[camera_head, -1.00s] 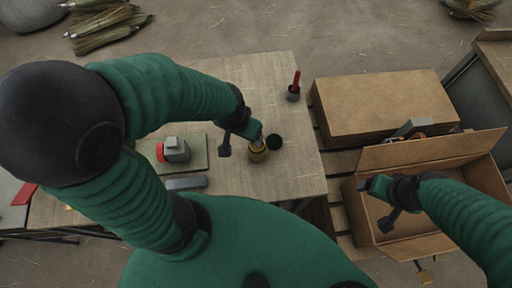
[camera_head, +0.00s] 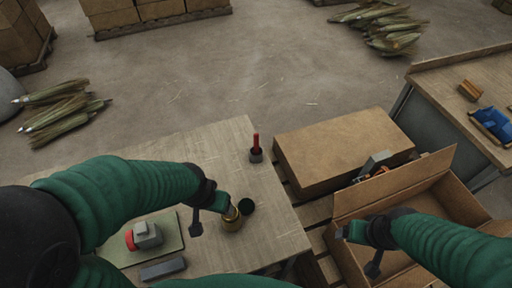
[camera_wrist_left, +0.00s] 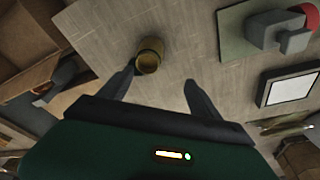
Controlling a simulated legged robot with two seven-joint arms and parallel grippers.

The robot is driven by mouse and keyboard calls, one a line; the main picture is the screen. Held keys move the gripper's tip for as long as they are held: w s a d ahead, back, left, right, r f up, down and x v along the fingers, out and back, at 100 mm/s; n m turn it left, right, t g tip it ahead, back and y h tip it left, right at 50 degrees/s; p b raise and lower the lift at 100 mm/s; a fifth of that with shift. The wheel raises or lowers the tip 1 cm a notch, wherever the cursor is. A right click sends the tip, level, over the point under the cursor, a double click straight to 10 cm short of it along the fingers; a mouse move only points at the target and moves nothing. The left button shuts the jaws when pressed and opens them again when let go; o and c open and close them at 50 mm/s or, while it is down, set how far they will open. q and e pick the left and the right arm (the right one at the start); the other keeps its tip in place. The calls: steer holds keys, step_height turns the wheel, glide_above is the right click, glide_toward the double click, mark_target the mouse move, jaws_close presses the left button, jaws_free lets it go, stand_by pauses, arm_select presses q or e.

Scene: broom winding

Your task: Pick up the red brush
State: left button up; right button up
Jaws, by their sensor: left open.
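The red brush (camera_head: 256,141) stands upright in a small dark grey holder (camera_head: 256,157) at the far right corner of the wooden table (camera_head: 225,160). My left gripper (camera_head: 222,204) is at the brass-coloured cup (camera_head: 233,220), nearer to me than the brush and left of it. In the left wrist view the fingers of this gripper (camera_wrist_left: 161,74) are spread and empty, with the brass cup (camera_wrist_left: 149,57) just beyond their tips. The brush is not clear in that view. My right gripper (camera_head: 346,234) is over the open cardboard box (camera_head: 350,268); its fingers are too small to judge.
A round dark opening or lid (camera_head: 246,205) is next to the brass cup. A grey and red device (camera_head: 145,236) sits on a green mat (camera_head: 172,243), with a grey block (camera_head: 163,269) nearby. A closed carton (camera_head: 335,150) stands right of the table. The table between cup and brush looks clear.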

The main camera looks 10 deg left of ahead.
mark_target(256, 135)
arm_select(q)
steer(key=shift+c, duration=0.4)
